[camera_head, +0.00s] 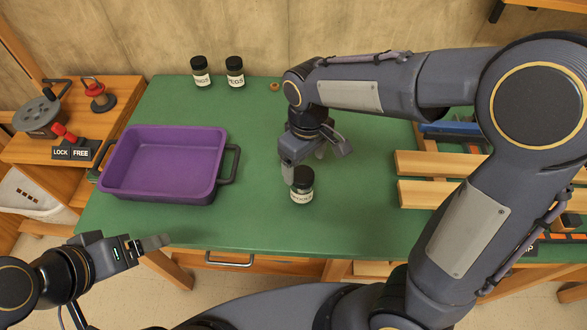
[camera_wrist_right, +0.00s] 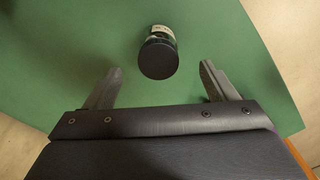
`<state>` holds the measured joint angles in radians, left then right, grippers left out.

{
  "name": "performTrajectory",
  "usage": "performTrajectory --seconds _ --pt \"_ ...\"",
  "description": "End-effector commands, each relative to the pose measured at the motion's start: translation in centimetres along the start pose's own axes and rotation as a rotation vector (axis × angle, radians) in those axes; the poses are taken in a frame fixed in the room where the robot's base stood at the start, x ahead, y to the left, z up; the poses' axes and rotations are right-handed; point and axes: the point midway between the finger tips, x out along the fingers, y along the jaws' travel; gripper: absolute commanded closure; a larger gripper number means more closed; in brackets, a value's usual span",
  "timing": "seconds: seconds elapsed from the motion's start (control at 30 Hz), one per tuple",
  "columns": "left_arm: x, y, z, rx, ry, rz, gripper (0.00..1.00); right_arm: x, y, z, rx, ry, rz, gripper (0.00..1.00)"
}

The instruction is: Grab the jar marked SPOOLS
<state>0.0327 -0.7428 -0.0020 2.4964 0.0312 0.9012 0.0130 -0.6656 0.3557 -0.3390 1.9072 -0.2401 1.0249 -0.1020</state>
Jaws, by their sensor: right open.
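A small jar (camera_head: 302,192) with a black lid and pale label stands upright on the green table, just below my right gripper (camera_head: 300,168). Its label looks like SPOOLS but is small and partly unclear. In the right wrist view the jar (camera_wrist_right: 159,56) shows lid-first between and slightly beyond the open fingers (camera_wrist_right: 161,70), with space on both sides. Two similar jars stand at the back: one with a label I cannot read surely (camera_head: 201,73), and one that reads PEGS (camera_head: 235,74). My left gripper (camera_head: 153,244) is empty at the lower left, off the table's front edge.
A purple tray (camera_head: 163,195) with dark handles lies empty on the table's left. Wooden slats (camera_head: 432,163) lie at the right, partly behind my right arm. A small brown ring (camera_head: 275,86) lies at the back. A LOCK/FREE lever stand (camera_head: 71,152) is at the left.

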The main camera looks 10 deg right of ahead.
Motion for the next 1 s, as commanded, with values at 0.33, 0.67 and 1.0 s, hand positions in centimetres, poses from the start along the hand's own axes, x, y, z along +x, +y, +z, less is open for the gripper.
performTrajectory --seconds 0.33,0.67,1.0 --pt "0.0 0.0 0.0 0.001 0.000 0.000 0.22 3.5 0.1 -0.3 -0.007 -0.012 0.008 0.21" --pt "-0.1 0.1 -0.1 0.000 0.000 0.000 0.22 7.8 0.2 -0.7 -0.007 -0.009 0.008 0.21" --pt "-0.1 0.1 -0.1 0.000 0.000 0.000 0.22 7.9 0.3 -0.8 -0.007 -0.007 0.008 0.32"
